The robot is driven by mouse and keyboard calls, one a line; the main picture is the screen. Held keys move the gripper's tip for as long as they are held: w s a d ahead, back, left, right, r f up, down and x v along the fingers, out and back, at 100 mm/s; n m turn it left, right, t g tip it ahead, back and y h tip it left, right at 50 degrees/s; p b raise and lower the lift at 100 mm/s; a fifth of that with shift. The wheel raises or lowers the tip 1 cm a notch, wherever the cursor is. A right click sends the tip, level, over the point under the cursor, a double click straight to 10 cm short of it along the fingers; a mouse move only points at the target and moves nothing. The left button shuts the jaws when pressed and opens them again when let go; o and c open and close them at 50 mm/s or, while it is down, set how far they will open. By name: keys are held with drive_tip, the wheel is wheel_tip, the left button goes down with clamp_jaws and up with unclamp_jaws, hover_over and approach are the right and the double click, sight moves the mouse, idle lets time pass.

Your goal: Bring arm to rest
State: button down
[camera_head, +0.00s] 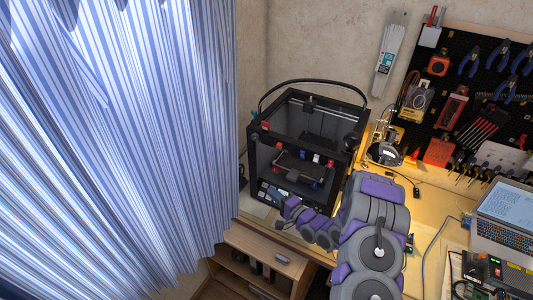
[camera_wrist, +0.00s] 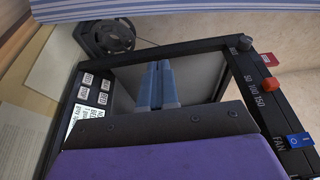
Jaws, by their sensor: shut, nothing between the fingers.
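My arm (camera_head: 375,225), purple and grey, is folded in front of the 3D printer in the head view, its far end bent to the left. My gripper (camera_wrist: 160,66) shows in the wrist view as two blue-grey fingers close together, shut and empty. The fingers point toward the opening of the printer's black frame; I cannot tell whether they touch it. In the head view the gripper end is low at the printer's front, and its fingertips are hard to make out.
The black 3D printer (camera_head: 305,135) stands on the wooden workbench (camera_head: 430,195). A blue striped curtain (camera_head: 120,140) fills the left. A pegboard (camera_head: 490,100) with tools hangs at the right, above a laptop (camera_head: 503,215). A low wooden cabinet (camera_head: 235,255) stands below the bench.

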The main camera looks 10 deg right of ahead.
drive_tip(key=shift+w, duration=0.1)
drive_tip(key=w+d+r+n+g+h+b, duration=0.1)
drive_tip(key=d+r+n+g+h+b, duration=0.1)
drive_tip(key=d+r+n+g+h, duration=0.3)
drive_tip(key=s+d+r+n+g+h, duration=0.1)
drive_tip(key=s+d+r+h, duration=0.15)
drive_tip(key=s, duration=0.35)
drive_tip(key=s+d+r+n+g+h, duration=0.1)
drive_tip(key=s+d+r+g+h, duration=0.15)
drive_tip(key=s+r, duration=0.2)
drive_tip(key=s+a+r+n+g+b, duration=0.1)
drive_tip(key=s+a+r+g, duration=0.1)
drive_tip(key=s, duration=1)
drive_tip(key=s+a+r+n+g+b, duration=0.1)
drive_tip(key=s+a+r+g, duration=0.1)
drive_tip(key=s, duration=1.1)
drive_tip(key=s+a+r+n+g+b, duration=0.1)
drive_tip(key=s+a+r+g, duration=0.1)
drive_tip(key=s, duration=1)
drive_tip(key=shift+s+a+r+n+g+h, duration=0.15)
drive_tip(key=shift+s+r+n+g+h, duration=0.2)
drive_tip(key=shift+r+g, duration=0.5)
